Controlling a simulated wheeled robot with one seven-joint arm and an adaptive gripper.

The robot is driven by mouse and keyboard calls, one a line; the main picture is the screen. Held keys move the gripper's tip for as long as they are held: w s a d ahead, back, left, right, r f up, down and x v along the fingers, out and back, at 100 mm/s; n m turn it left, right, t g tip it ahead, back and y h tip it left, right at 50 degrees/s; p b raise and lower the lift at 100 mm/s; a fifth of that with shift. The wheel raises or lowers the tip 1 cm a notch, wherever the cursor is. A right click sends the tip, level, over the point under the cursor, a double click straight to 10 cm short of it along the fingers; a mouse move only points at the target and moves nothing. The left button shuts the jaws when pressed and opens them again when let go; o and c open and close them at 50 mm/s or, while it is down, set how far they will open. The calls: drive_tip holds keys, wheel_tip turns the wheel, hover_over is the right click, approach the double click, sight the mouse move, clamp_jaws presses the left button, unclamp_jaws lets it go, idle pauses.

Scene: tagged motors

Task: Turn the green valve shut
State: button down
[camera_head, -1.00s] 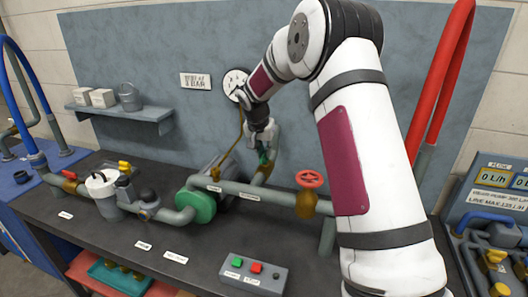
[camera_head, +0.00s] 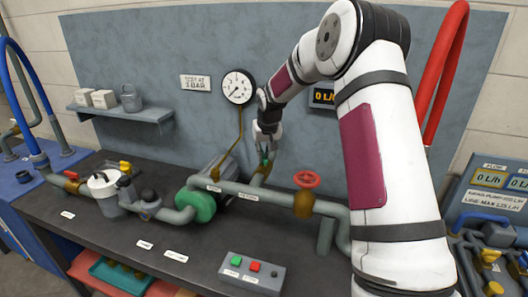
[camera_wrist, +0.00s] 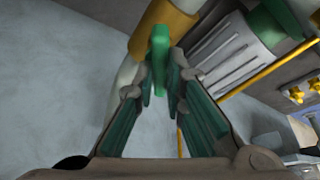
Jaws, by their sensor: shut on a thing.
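The green valve's handle shows in the wrist view (camera_wrist: 159,45) as a narrow green lever beside a brass collar (camera_wrist: 176,24) on a grey pipe. My gripper (camera_wrist: 162,72) is shut on this handle, with its teal-padded fingers on either side of it. In the head view my gripper (camera_head: 265,156) points down at the pipework behind the bench, and only a little green shows at its fingertips. The fingers hide part of the handle, and its exact angle to the pipe is hard to tell.
A red handwheel (camera_head: 307,179) stands right of my gripper, on a brass valve body. A green pump (camera_head: 197,205) sits to the left. A round gauge (camera_head: 238,87) is on the back panel close to my wrist. A button box (camera_head: 252,272) lies in front.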

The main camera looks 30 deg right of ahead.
drive_tip(key=n, duration=0.2)
drive_tip(key=n+y, duration=0.1)
drive_tip(key=n, duration=0.1)
drive_tip(key=n+y, duration=0.1)
drive_tip(key=n, duration=0.1)
drive_tip(key=shift+d, duration=0.25)
drive_tip(key=n+y, duration=0.1)
drive_tip(key=n, duration=0.1)
drive_tip(key=n+g+y+b, duration=0.1)
drive_tip(key=n, duration=0.2)
drive_tip(key=shift+f, duration=0.1)
drive_tip(key=shift+n, duration=0.4)
drive_tip(key=c, duration=1.7)
unclamp_jaws()
drive_tip(key=shift+o, duration=0.2)
drive_tip(key=v, duration=1.2)
drive_tip(key=shift+w, duration=0.2)
drive_tip(key=shift+d, duration=0.1)
